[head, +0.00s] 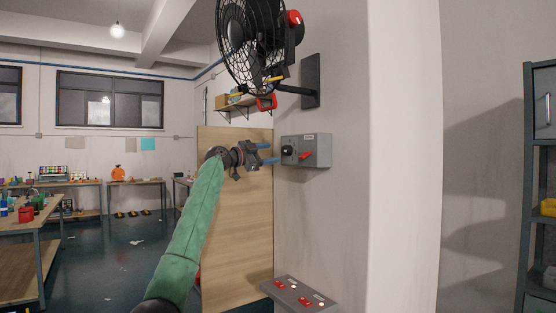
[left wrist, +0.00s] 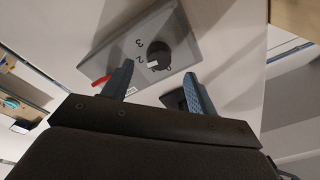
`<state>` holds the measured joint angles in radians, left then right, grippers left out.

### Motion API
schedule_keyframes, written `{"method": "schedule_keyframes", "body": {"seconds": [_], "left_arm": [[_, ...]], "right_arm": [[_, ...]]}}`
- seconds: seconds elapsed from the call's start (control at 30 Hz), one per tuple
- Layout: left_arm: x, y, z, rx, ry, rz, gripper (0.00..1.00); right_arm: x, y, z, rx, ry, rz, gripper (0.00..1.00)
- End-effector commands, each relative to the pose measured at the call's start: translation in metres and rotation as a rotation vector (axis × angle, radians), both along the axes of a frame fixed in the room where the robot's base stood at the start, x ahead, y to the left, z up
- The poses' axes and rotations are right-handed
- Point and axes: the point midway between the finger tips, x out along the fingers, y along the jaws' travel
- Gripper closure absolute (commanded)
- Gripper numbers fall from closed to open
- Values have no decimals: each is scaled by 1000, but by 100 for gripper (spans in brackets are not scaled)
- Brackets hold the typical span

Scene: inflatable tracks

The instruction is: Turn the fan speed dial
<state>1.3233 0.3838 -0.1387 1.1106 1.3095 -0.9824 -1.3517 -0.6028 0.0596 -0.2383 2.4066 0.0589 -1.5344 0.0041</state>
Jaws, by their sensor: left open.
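The fan speed dial (head: 288,152) is a black round knob on a grey wall box (head: 318,148). A red lever (head: 306,155) sits beside it. In the left wrist view the dial (left wrist: 159,54) shows a pale mark, with the numbers 2 and 3 printed next to it. My left gripper (head: 268,153) is open, its two blue fingers pointing at the box just left of the dial. In the left wrist view the dial appears between and beyond the fingertips (left wrist: 159,75), with no contact visible. My right gripper is out of view.
A black wall fan (head: 252,45) hangs above the box. A grey panel with red switches (head: 300,294) is below. A wooden board (head: 235,230) stands behind my left arm. A shelf rack (head: 538,190) is at the far right, and workbenches (head: 30,225) are at the left.

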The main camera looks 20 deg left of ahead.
Motion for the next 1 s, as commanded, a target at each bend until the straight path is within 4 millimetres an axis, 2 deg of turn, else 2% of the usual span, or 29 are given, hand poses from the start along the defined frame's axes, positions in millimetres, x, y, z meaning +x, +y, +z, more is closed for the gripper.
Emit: {"method": "schedule_keyframes", "body": {"seconds": [0.1,0.33,0.7,0.73,1.0], "left_arm": [[-9,8,-2,0,0,1,42],[-15,12,-2,-1,1,0,42],[-15,12,-1,-3,3,0,42],[-15,12,-1,-9,7,-1,42],[-16,9,-10,-146,175,-31,42]], "right_arm": [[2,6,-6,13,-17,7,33],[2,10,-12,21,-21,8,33],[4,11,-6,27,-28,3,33],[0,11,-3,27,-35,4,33],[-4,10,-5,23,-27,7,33]]}}
